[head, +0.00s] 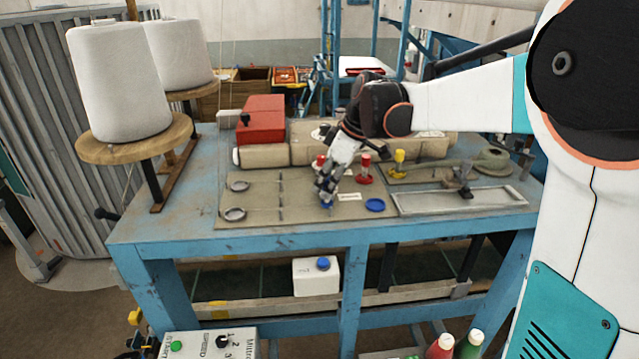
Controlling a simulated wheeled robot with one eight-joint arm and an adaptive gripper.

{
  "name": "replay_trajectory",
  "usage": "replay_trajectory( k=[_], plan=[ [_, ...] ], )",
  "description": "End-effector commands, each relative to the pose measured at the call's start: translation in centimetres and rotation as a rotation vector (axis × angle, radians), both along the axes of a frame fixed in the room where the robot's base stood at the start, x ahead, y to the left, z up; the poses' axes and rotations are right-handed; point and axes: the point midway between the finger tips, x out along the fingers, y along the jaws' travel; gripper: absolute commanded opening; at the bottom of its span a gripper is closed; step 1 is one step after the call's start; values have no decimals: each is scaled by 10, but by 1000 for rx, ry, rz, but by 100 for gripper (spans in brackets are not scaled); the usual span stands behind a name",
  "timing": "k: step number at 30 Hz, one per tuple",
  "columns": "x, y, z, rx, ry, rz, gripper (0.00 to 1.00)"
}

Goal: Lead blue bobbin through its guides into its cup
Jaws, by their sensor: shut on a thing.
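My gripper (326,196) points down over the board (255,200) on the blue table, shut on the blue bobbin (327,205). Only a little blue shows below the fingers, so the bobbin's tilt and height above the board are hard to tell. A flat blue disc (375,205) lies on the board to the right of the gripper. Dark guides, one at the back (281,185) and one at the front (281,214), stand left of the gripper. Two ring-shaped cups, one behind (240,185) and one in front (234,214), sit further left.
A red bobbin (365,170) and a yellow one (400,163) stand right of the gripper. A metal-framed tray (458,200) lies to the right. Large white thread cones (117,85) stand at the left.

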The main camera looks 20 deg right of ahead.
Motion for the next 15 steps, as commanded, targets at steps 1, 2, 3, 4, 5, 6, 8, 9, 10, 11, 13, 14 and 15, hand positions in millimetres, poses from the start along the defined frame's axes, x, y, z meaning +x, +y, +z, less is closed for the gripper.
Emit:
replay_trajectory(
  k=[1, 2, 3, 4, 5, 6, 8, 9, 10, 11, 13, 14, 15],
  plan=[
    [-1, -4, 0, 0, 1, -2, 0],
    [-1, -6, 0, 0, 0, -2, 0],
    [-1, -8, 0, 0, 0, -3, 0],
    [-2, -10, 0, 0, 0, -3, 0],
    [-2, -12, 0, 0, 0, -2, 0],
    [-3, -14, 0, 0, 0, -2, 0],
    [-3, -18, 0, 0, -1, -1, 0],
    [-4, -20, 0, 1, -1, -2, 0],
    [-4, -22, 0, 1, -1, -2, 0],
    [-4, -24, 0, 1, 0, -3, 0],
    [-5, -29, 0, 1, -1, -2, 0],
    [-6, -30, 0, 1, -1, -2, 0],
    [-6, -33, 0, 0, -1, -1, 0]
  ],
)
